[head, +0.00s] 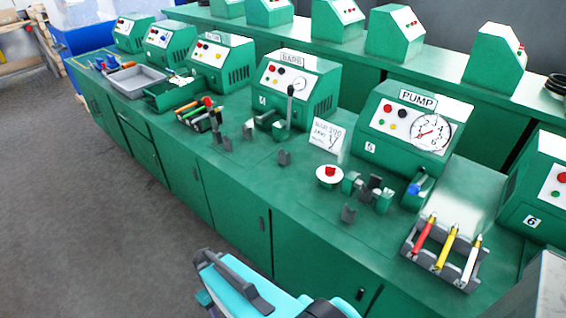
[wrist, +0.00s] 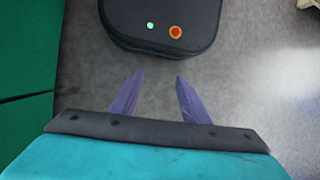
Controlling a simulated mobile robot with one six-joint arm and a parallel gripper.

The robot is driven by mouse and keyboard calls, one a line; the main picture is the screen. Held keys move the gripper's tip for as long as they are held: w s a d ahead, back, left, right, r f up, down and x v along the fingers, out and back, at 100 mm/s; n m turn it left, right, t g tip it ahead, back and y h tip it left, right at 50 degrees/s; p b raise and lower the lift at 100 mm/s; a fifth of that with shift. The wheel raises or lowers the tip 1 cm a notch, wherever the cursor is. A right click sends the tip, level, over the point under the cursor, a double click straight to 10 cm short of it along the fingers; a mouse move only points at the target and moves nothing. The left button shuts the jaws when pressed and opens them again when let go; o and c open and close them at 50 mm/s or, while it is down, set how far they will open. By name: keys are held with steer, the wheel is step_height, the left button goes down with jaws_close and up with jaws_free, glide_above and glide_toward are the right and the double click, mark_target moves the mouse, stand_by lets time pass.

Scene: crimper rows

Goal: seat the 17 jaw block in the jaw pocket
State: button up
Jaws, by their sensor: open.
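Several small dark grey blocks stand on the green bench: one by the front edge (head: 348,214), one near the middle (head: 284,157), and others further left (head: 247,130). I cannot read a 17 on any of them. A green fixture (head: 383,201) with dark grey parts between its green pieces stands in front of the PUMP machine; whether it holds the jaw pocket is too small to tell. My gripper (wrist: 158,88) is open and empty in the wrist view, above the grey floor, away from the bench blocks. In the head view its fingers cannot be made out.
The PUMP machine (head: 408,128) stands behind the fixture. A handwritten card (head: 326,135) and a red button on a white disc (head: 330,172) are nearby. A rack (head: 441,258) with red, yellow and white handled tools lies to the right. Cabinet fronts (head: 232,205) drop to clear floor.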

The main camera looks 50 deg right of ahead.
steer(key=s+a+f+h, duration=0.1)
steer(key=s+a+f, duration=0.1)
steer(key=s, duration=0.3)
steer(key=s+a+f+g+b, duration=0.1)
steer(key=s+a+f, duration=0.1)
steer(key=s, duration=0.3)
steer(key=shift+s+a+f+m+g+h, duration=0.3)
steer(key=shift+f+m+h, duration=0.1)
steer(key=shift+f, duration=0.4)
steer(key=shift+w, duration=0.1)
steer(key=shift+c, duration=1.4)
